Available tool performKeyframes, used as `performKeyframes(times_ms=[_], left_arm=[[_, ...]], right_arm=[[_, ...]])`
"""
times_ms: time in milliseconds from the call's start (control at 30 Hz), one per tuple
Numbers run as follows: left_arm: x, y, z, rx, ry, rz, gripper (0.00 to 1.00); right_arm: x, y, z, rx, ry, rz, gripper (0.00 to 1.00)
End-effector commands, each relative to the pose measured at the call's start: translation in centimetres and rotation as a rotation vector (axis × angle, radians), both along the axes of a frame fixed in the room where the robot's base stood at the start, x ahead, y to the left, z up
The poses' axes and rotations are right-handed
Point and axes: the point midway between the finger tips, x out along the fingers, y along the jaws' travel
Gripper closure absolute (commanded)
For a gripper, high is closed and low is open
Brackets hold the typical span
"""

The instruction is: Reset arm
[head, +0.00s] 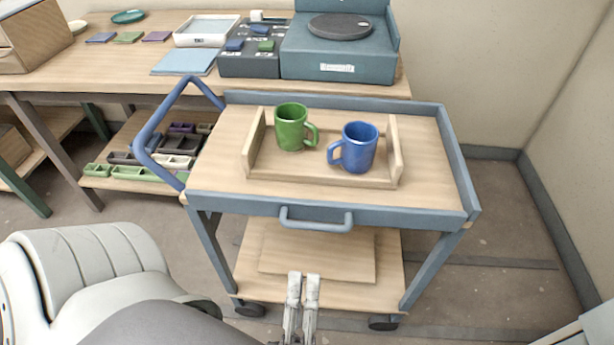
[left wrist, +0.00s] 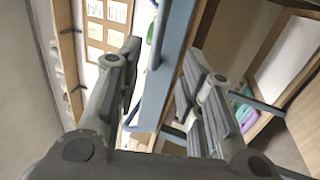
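My left gripper (head: 302,278) shows at the bottom middle of the head view, in front of the cart and below its handle. In the left wrist view, its two fingers (left wrist: 160,58) stand apart with nothing held between them. My right gripper is not in view. A green mug (head: 291,128) and a blue mug (head: 358,148) stand upright in a wooden tray (head: 322,179) on top of the cart (head: 430,190). The gripper is clear of both mugs.
The cart has a blue side handle (head: 146,131), a front handle (head: 316,220) and a lower shelf (head: 250,262). Behind it, a wooden table (head: 95,65) carries a blue-grey machine with a dark disc (head: 341,27). Bare floor lies right of the cart.

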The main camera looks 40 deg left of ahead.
Motion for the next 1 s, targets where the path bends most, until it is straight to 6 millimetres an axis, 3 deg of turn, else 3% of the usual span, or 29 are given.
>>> performKeyframes(times_ms=[200,767,867,1000], left_arm=[[-1.2,-0.7,-0.4,-0.001,0.0,-0.001,0.65],[-1.0,-0.8,-0.4,0.004,0.001,-0.006,0.65],[-0.1,-1.6,-0.9,0.044,0.02,-0.051,0.65],[2.9,-4.7,-3.2,0.2,0.105,-0.211,0.65]], right_arm=[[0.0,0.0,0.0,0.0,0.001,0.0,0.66],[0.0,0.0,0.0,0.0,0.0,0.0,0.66],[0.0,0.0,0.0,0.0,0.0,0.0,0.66],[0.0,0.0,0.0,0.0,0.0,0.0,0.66]])
